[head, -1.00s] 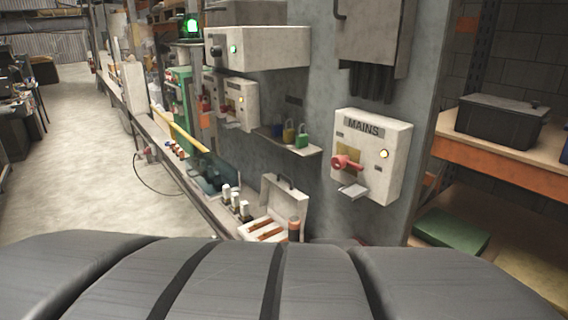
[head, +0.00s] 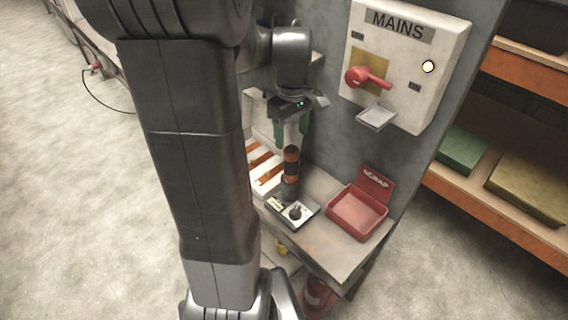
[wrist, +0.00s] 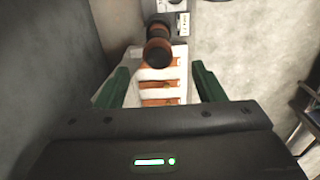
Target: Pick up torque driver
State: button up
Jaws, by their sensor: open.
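The torque driver, orange and black (head: 291,163), stands upright on the bench at the front edge of a white case (head: 262,160) with orange-brown strips inside. It also shows in the wrist view (wrist: 157,50), ahead of the fingers and about midway between them. My gripper (head: 291,136) points down with its two green fingers apart, just above the driver's top. In the wrist view the open gripper (wrist: 161,76) is empty, with one finger on each side. The arm hides part of the case in the head view.
A small device with a black knob (head: 294,212) lies in front of the driver. A red scrap bin (head: 358,214) stands to its right. The MAINS box (head: 400,75) with a red handle hangs on the wall behind. Shelves stand at the right.

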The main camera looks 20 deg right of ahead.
aim_at(291, 160)
notch_tip(291, 160, down, 11)
jog(key=shift+w+d+r+p, duration=0.15)
jog(key=shift+r+p, duration=0.05)
jog(key=shift+p, duration=0.4)
jog(key=shift+r, duration=0.1)
jog(key=c, duration=1.2)
